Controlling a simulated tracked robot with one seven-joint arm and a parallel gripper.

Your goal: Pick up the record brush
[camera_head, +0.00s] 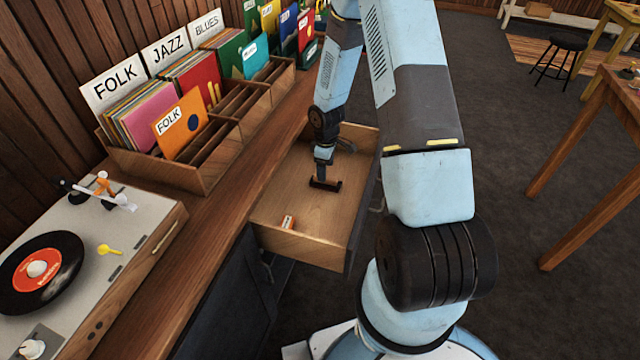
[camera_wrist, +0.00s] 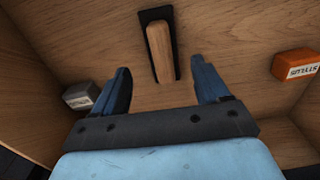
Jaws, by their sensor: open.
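The record brush (camera_wrist: 160,50), with a pale wooden top on a dark base, lies on the floor of the open drawer (camera_head: 275,207). In the wrist view it is upper middle, its near end showing between the tips of my gripper (camera_wrist: 160,72). The two blue-black fingers are spread, one on each side, with visible gaps to the brush. How high they are above the drawer floor is unclear. In the head view my gripper (camera_head: 325,185) points down inside the drawer, and I cannot make out the brush there.
A small grey block (camera_wrist: 80,95) lies on the other side. Drawer walls surround my gripper. A turntable (camera_head: 150,212) and record crates (camera_head: 185,172) stand on the counter.

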